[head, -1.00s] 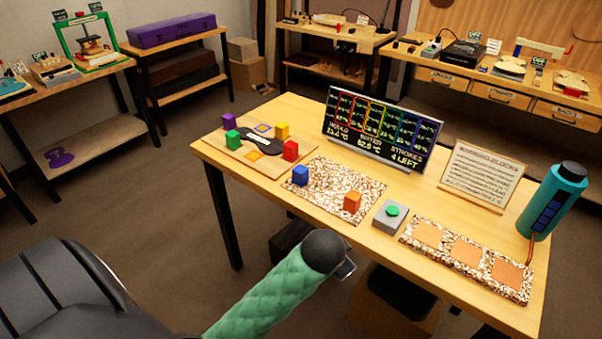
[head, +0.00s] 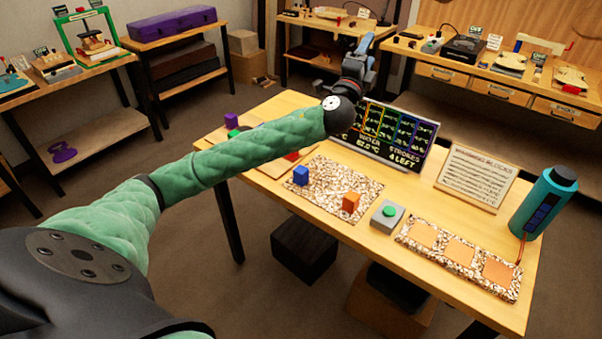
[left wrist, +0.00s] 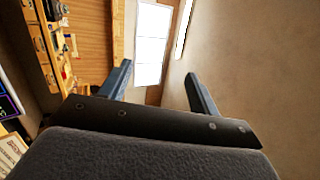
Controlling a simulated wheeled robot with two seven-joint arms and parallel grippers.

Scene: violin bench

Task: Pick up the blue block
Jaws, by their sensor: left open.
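The blue block (head: 301,175) stands upright on the left part of a speckled mat (head: 335,205) on the bench, clear of anything else. My left arm reaches across the head view above the left part of the bench. My left gripper (head: 366,45) is raised high beyond the block, pointing up and away from it. In the left wrist view its two fingers (left wrist: 160,85) are apart with nothing between them. The block does not show in the left wrist view. My right gripper is not in view.
An orange block (head: 350,203) shares the speckled mat. A grey box with a green button (head: 388,216), a sign (head: 478,177), a teal bottle (head: 545,202) and a mat with orange squares (head: 460,251) stand to the right. A display (head: 400,135) is behind. My arm partly hides the wooden board's blocks.

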